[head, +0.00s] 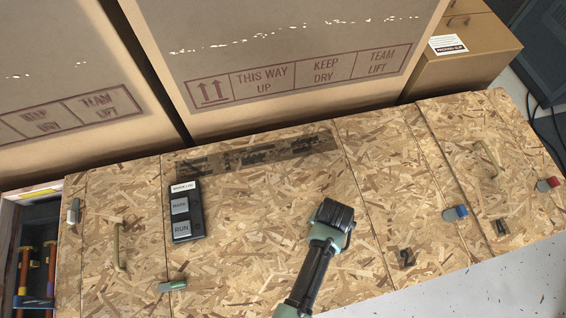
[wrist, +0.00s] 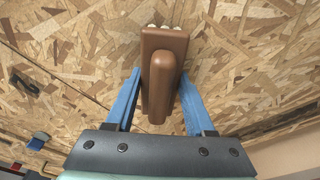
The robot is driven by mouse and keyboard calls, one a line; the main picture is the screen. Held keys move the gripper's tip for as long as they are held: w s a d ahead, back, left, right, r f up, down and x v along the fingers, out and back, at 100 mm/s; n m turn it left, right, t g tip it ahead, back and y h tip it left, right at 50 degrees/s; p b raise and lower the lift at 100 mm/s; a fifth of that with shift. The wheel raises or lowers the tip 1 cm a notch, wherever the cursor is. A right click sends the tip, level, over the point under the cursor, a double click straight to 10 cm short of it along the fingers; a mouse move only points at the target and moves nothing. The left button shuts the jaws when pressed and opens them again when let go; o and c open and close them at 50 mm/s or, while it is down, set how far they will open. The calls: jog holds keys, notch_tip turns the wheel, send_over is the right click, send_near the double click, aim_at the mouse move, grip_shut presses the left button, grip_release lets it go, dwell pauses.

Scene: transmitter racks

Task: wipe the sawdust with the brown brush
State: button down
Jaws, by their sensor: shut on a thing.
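The brown brush (wrist: 165,88) shows in the wrist view, with a brown block and a raised rounded handle. Pale bristle tufts show at its far edge. My gripper (wrist: 160,82) has its blue fingers shut on the brush, one on each side. In the head view my arm's dark end hangs over the wooden board (head: 265,205), and the brush and fingers are hidden beneath it. I cannot pick out sawdust from the flaked wood pattern. Whether the bristles touch the board is unclear.
A black remote-like box (head: 184,210) with grey buttons lies on the board's left part. A dark translucent strip (head: 255,155) lies along the back. Large cardboard boxes (head: 290,60) stand behind. Metal handles (head: 487,158) and small coloured-tip clips (head: 455,213) sit on the side panels.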

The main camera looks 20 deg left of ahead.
notch_tip(320, 180, up, 4)
jog(key=shift+s+a+r+p, duration=0.1)
jog(key=shift+a+p, duration=0.05)
jog(key=shift+p, duration=0.95)
jog(key=shift+r+p, duration=1.7)
jog(key=shift+r, duration=0.05)
